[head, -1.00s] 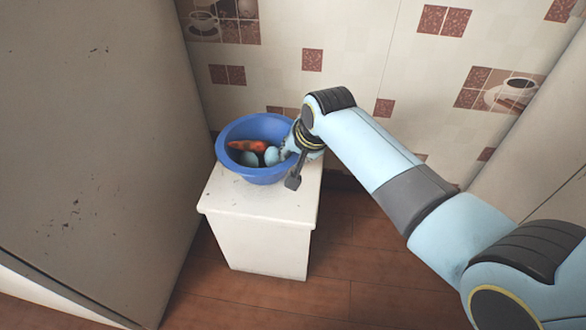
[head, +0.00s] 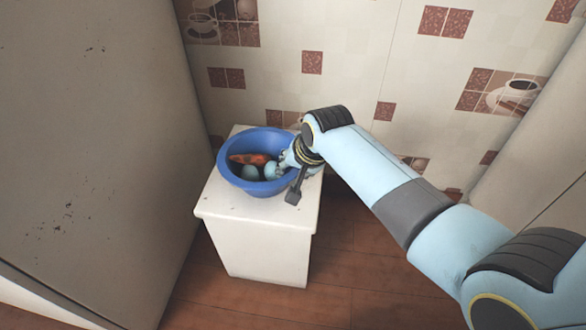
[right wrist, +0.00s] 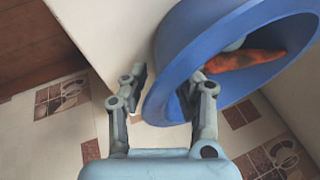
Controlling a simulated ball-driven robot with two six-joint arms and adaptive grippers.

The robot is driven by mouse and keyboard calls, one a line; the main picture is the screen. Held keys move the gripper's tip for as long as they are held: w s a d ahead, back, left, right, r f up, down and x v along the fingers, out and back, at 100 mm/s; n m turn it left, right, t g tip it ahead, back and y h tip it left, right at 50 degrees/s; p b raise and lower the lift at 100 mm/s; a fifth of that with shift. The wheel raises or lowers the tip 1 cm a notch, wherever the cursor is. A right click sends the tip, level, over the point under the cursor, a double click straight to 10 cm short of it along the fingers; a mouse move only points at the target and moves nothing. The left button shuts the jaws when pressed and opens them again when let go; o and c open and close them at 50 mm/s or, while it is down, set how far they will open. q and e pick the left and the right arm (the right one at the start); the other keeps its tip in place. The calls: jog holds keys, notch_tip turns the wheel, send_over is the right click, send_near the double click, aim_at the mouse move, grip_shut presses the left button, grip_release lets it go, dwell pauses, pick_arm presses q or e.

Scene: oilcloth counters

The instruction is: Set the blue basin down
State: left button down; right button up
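The blue basin (head: 232,178) is over the top of a white stand in the head view, roughly level. I cannot tell whether its bottom touches the top. It holds an orange-red item (head: 249,159) and light-blue rounded items (head: 250,173). My right gripper (right wrist: 163,90) is shut on the basin's wall, one finger on each side; the basin (right wrist: 215,50) also shows in the right wrist view. In the head view the gripper (head: 287,160) is at the basin's right rim, partly hidden by my wrist. My left gripper is out of view.
The white stand (head: 262,240) has a bare strip of top along its front. A tall grey-white panel (head: 90,130) rises close on the left. The tiled wall (head: 350,60) is behind. Brown floor (head: 345,255) is open to the right of the stand.

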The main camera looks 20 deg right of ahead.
jog(key=shift+r, duration=0.1)
